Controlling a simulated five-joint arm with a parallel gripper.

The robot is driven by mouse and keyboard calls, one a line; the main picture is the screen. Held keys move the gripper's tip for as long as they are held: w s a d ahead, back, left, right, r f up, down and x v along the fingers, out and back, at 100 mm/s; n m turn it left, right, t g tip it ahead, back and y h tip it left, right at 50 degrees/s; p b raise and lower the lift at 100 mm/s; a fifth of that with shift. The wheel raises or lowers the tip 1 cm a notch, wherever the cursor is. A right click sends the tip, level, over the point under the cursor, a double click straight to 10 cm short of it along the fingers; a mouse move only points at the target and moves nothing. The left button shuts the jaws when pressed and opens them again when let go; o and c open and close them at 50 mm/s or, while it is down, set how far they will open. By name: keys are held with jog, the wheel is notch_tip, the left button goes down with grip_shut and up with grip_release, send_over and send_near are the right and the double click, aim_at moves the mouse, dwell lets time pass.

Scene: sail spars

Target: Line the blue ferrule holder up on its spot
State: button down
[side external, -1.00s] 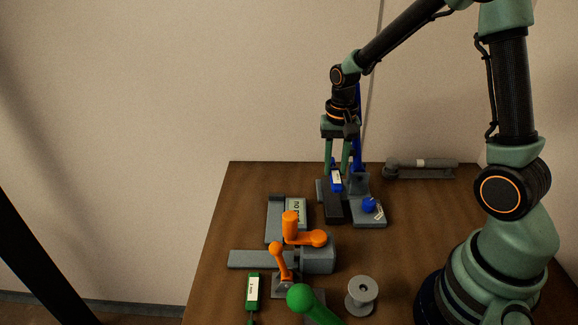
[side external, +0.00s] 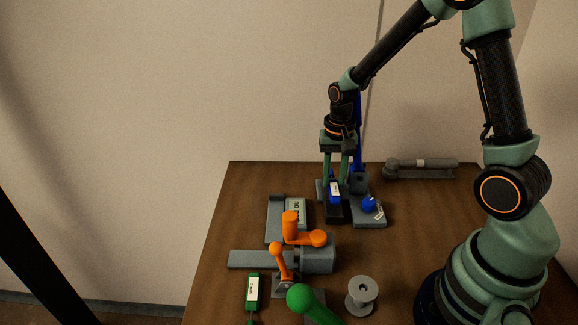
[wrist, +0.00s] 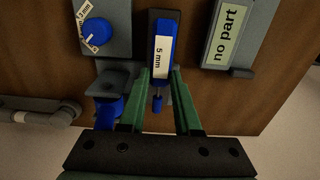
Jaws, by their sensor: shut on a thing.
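The blue ferrule holder (side external: 334,194) is a small blue block with a white label, which reads "5 mm" in the wrist view (wrist: 163,30). My gripper (side external: 336,178) is shut on it from above, and the green fingers (wrist: 159,80) flank its near end in the wrist view. The holder is over a dark, narrow block (side external: 334,217) and looks roughly in line with it. Whether it touches that block or hangs just above it, I cannot tell. A thin blue piece with a rounded end shows between the fingers.
A grey block with a blue knob (side external: 369,205) stands close on the right. A grey fixture marked "no part" (wrist: 224,42) is on the other side. Orange levers (side external: 291,222), a green holder (side external: 252,291), a green handle (side external: 308,302) and a grey spool (side external: 362,293) stand nearer the front.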

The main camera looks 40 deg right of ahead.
jog(key=shift+f, duration=1.2)
jog(key=c, duration=0.5)
grip_release()
jog(key=shift+c, duration=0.9)
jog(key=shift+r, duration=3.5)
jog(key=shift+r, duration=0.1)
